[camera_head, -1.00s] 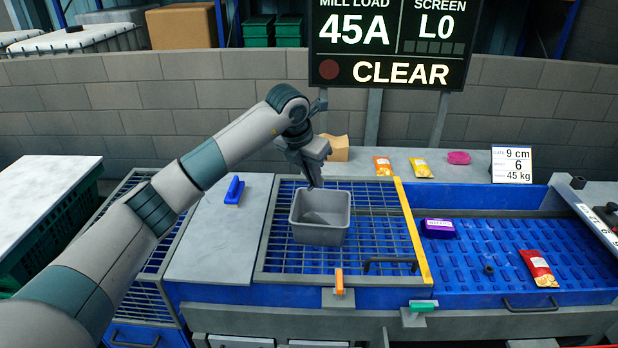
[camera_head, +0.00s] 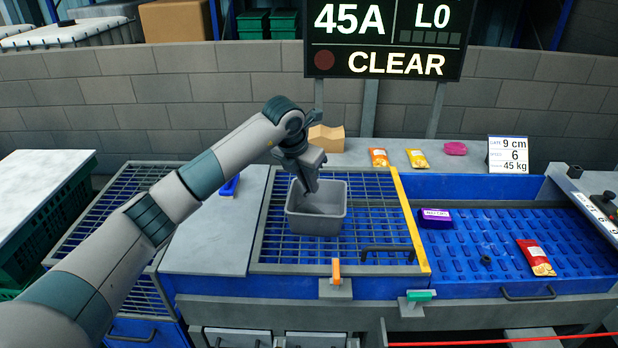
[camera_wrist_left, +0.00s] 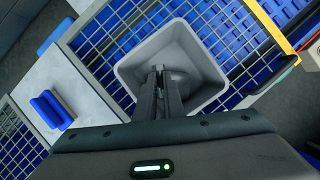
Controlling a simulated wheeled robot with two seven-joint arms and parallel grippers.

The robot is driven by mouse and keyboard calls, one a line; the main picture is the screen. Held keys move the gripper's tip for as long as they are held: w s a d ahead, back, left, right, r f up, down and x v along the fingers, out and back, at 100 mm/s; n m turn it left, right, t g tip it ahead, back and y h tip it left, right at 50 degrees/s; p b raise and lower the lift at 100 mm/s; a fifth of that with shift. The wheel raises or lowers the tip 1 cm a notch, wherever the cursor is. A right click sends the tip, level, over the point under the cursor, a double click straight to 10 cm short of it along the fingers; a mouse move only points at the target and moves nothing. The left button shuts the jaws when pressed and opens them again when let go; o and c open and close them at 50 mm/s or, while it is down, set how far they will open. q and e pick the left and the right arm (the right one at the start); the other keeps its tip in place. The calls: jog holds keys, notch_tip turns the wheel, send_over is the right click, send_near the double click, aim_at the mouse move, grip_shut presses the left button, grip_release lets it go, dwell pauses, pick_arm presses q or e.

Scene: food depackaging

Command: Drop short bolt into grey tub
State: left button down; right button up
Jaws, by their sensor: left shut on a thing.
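The grey tub (camera_head: 332,222) stands open on the blue grid inside a grey frame. It also shows in the left wrist view (camera_wrist_left: 208,72), with its open top facing the camera. My left gripper (camera_head: 314,188) is over the tub's opening, fingers pointing down at about rim height. In the left wrist view my left gripper's fingers (camera_wrist_left: 160,72) are close together over the tub's inside. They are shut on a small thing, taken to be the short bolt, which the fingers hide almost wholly. My right gripper is not in view.
A blue-handled tool (camera_head: 230,187) lies on the grey plate left of the grid. A yellow bar (camera_head: 412,225) edges the grid at right. The blue belt (camera_head: 460,270) beyond holds a purple pack (camera_head: 434,218), a red packet (camera_head: 536,257) and a small dark ring (camera_head: 486,260).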

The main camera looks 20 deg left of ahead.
pick_arm(q)
jog(key=shift+f, duration=0.35)
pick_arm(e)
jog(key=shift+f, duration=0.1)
pick_arm(q)
jog(key=c, duration=1.8)
grip_release()
jog(key=shift+r, duration=0.1)
